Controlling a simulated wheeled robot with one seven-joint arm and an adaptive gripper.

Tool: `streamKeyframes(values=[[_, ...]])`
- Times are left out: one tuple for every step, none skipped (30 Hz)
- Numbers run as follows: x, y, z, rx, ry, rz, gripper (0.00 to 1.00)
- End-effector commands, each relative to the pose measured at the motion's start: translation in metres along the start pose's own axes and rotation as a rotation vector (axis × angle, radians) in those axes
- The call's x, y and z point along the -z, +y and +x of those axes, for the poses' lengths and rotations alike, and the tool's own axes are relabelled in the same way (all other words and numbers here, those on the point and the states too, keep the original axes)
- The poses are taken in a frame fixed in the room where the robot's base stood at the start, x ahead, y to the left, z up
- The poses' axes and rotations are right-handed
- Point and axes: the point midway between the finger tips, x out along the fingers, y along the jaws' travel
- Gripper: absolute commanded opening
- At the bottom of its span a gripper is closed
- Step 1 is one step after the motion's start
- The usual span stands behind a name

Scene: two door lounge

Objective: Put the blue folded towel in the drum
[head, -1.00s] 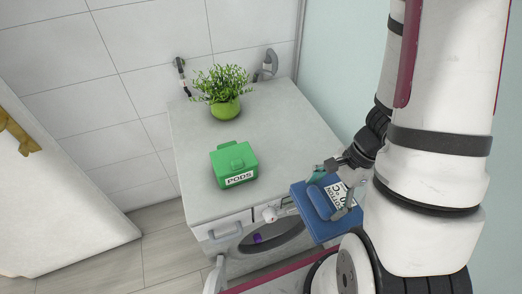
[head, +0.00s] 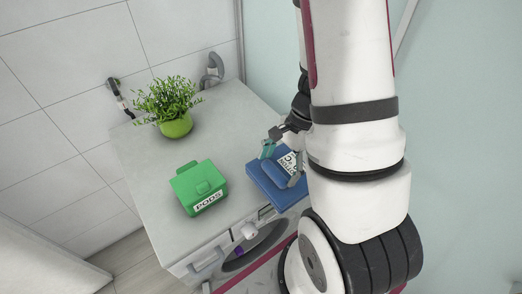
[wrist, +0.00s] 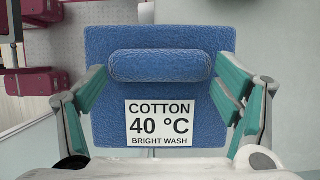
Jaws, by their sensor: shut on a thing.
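The blue folded towel (head: 266,183) carries a white label reading "COTTON 40 °C BRIGHT WASH". It fills the middle of the wrist view (wrist: 160,85). My gripper (head: 283,164) is shut on the towel, with a teal finger pad at each side of its rolled ridge in the wrist view. The towel is held near the right front edge of the washing machine's top in the head view. The machine's drum opening (head: 256,247) is on the front, below the towel. A small purple item shows inside it, and my arm and base hide part of the opening.
A green box marked PODS (head: 199,186) and a green potted plant (head: 172,110) stand on the washing machine's top (head: 232,122). A detergent drawer (head: 205,262) and a white knob (head: 247,231) are on its front. A pale wall is close on the right.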

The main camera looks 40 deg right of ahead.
Motion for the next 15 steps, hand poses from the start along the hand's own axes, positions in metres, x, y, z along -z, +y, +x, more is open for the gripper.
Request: streamKeyframes(values=[[0.003, -0.009, -0.002, -0.001, 0.001, -0.004, 0.25], [0.005, -0.016, -0.002, -0.001, 0.001, -0.004, 0.25], [0.008, -0.025, -0.002, -0.001, 0.002, -0.005, 0.25], [0.010, -0.031, -0.002, -0.001, 0.001, -0.003, 0.25], [0.012, -0.038, -0.002, -0.001, 0.001, -0.004, 0.25], [0.015, -0.048, -0.002, -0.001, 0.002, -0.004, 0.25], [0.017, -0.054, -0.002, -0.001, 0.001, -0.004, 0.25], [0.019, -0.060, -0.003, -0.001, 0.002, -0.004, 0.25], [0.021, -0.068, -0.003, -0.001, 0.002, -0.002, 0.25], [0.023, -0.074, -0.003, -0.001, 0.001, -0.003, 0.25], [0.024, -0.079, -0.003, 0.000, 0.001, -0.002, 0.25], [0.026, -0.084, -0.003, 0.000, 0.001, -0.001, 0.25], [0.027, -0.087, -0.003, 0.000, 0.001, -0.001, 0.25], [0.028, -0.090, -0.003, 0.000, 0.000, -0.001, 0.25], [0.028, -0.093, -0.003, 0.000, 0.000, -0.001, 0.25]])
